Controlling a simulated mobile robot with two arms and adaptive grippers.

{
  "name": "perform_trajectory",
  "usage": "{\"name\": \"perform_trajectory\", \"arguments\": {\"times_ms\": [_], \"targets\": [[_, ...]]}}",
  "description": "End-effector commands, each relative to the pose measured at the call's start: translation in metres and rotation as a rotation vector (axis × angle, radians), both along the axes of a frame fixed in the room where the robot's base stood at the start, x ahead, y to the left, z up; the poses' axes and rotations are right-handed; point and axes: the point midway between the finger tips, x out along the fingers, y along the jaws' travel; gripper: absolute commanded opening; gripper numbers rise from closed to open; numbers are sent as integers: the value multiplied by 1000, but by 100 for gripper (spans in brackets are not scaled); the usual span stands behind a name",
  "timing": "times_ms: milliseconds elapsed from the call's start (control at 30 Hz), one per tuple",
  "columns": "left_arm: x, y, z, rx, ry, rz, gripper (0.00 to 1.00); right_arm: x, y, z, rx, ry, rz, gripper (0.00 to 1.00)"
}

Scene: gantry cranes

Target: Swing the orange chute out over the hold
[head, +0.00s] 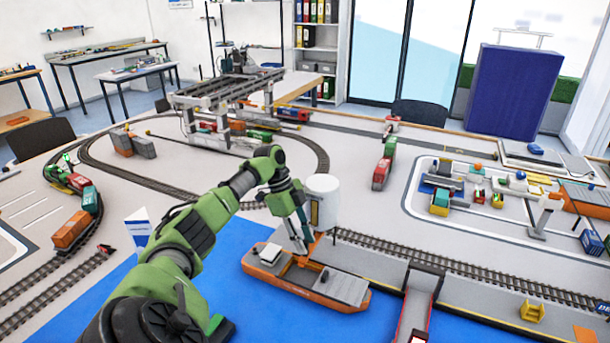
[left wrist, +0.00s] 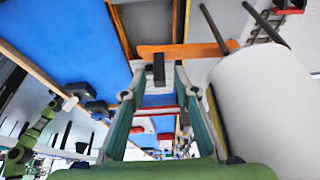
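The orange chute (head: 315,243) is at the foot of the white silo (head: 322,203), beside the orange ship (head: 300,285). My left gripper (head: 303,243) points down from above, close to the chute. In the left wrist view the chute is an orange bar (left wrist: 190,49) across the far side of my left gripper (left wrist: 158,72). A dark block (left wrist: 158,68) at the chute's end shows between the fingertips. The fingers are apart; I cannot tell whether either touches the block. The gripper hides part of the ship. My right gripper does not clearly show.
The silo stands close beside the gripper, and in the left wrist view its white wall (left wrist: 262,105) fills the right. A rail track (head: 440,270) runs along the quay. A gantry crane (head: 225,95) stands farther back.

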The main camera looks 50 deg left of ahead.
Motion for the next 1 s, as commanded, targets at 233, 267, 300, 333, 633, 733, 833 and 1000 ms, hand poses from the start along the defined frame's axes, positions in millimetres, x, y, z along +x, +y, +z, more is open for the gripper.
{"name": "perform_trajectory", "arguments": {"times_ms": [233,267,300,333,633,733,833,1000], "targets": [[-7,19,48,3,-6,3,28,-1,1,0,1,0,-1,0],[-8,21,54,3,-6,3,28,-1,1,0,1,0,0,0],[-9,24,62,2,-6,3,28,-1,1,0,1,0,-1,0],[-10,26,67,1,-5,2,28,-1,1,0,2,0,-1,0],[-17,39,100,1,-2,2,28,-1,2,0,2,0,-1,0],[-17,40,102,1,-1,2,28,-1,2,0,2,0,-1,0],[-18,40,102,0,0,1,28,-1,2,0,2,0,-1,0],[-17,40,102,1,-2,1,28,-1,2,0,2,0,-1,0]]}}
